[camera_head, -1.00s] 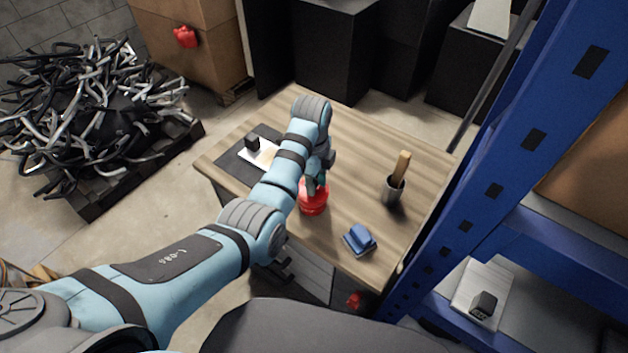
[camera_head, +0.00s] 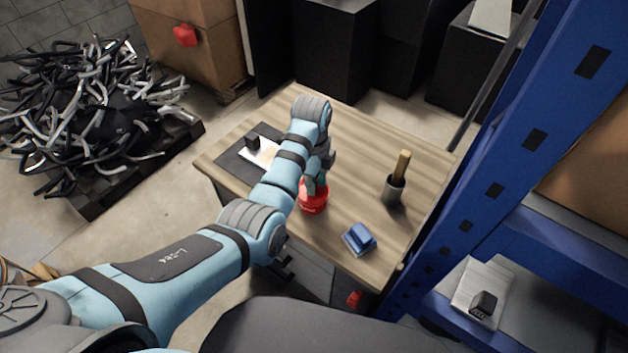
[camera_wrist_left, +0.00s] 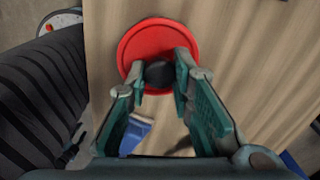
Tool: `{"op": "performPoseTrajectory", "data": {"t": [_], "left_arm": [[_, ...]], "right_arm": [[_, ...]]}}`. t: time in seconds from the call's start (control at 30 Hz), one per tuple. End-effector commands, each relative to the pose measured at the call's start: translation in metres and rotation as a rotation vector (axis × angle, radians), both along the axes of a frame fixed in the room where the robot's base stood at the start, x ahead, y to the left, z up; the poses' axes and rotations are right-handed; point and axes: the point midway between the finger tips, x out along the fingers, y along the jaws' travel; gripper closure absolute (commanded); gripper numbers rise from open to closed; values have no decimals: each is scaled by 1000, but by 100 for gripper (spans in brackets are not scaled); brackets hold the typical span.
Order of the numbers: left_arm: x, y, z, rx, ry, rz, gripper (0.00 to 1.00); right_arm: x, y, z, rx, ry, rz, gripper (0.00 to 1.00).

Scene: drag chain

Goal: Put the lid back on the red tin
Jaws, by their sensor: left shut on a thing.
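The red tin (camera_head: 314,204) stands on the wooden table, below my left gripper (camera_head: 316,184). In the left wrist view the round red lid (camera_wrist_left: 135,42) with its dark knob (camera_wrist_left: 160,74) fills the top middle. My left gripper's fingertips (camera_wrist_left: 163,90) are at the two sides of the knob, and the gripper is shut on it. The lid appears at the top of the tin, but I cannot tell whether it is seated, as the gripper and arm hide part of it. My right gripper is not in view.
A cup with a wooden-handled tool (camera_head: 394,188) stands right of the tin. A blue object (camera_head: 360,238) lies near the front edge. A dark mat (camera_head: 232,166) with a white sheet lies at the left. A blue shelf rack (camera_head: 480,200) stands close on the right.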

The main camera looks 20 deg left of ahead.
Motion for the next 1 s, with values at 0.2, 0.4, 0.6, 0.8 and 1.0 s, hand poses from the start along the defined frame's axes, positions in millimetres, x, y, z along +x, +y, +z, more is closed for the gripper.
{"op": "performPoseTrajectory", "data": {"t": [0.2, 0.4, 0.6, 0.8, 1.0], "left_arm": [[0, 0, 0, 0, 0, 0, 100], [0, 0, 0, 0, 0, 0, 60], [0, 0, 0, 0, 0, 0, 55], [0, 0, 0, 0, 0, 0, 35], [0, 0, 0, 0, 0, 0, 35]], "right_arm": [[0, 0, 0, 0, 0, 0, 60], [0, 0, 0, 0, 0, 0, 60], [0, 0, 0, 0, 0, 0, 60], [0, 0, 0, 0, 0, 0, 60], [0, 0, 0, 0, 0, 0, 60]]}}
